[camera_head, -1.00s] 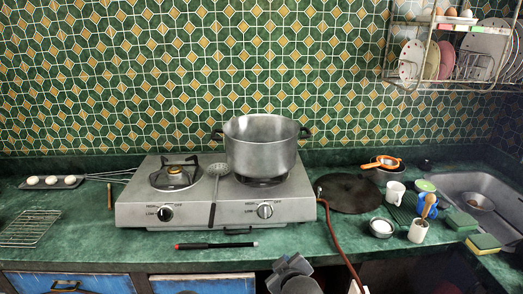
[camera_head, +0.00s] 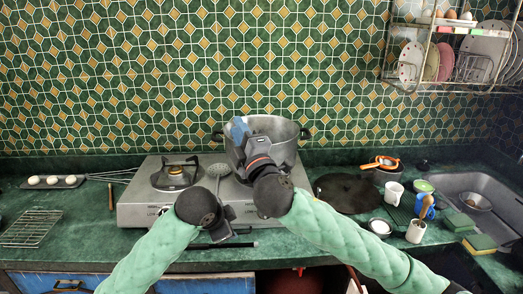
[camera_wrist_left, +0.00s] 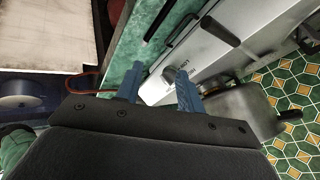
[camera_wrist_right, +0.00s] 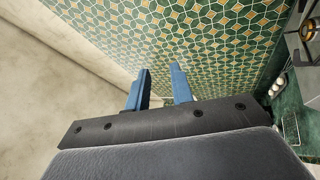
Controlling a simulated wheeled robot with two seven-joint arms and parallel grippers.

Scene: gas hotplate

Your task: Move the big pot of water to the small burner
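The big metal pot (camera_head: 290,130) stands upright on the right side of the gas hotplate (camera_head: 135,210). Its black handles (camera_head: 305,133) point left and right. The other burner (camera_head: 174,175), on the left, is bare with a dark grate. My right gripper (camera_head: 239,129) is raised in front of the pot, covering part of it; its blue fingers are apart and empty in the right wrist view (camera_wrist_right: 161,84). My left gripper (camera_head: 232,225) is low at the hotplate's front; the left wrist view shows its fingers (camera_wrist_left: 160,82) apart, with a knob (camera_wrist_left: 171,75) beyond them. The water is not visible.
A dark round mat (camera_head: 346,192), cups (camera_head: 417,231) and a sink (camera_head: 480,187) are at right. Eggs on a tray (camera_head: 53,182) and a wire rack (camera_head: 32,228) are at left.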

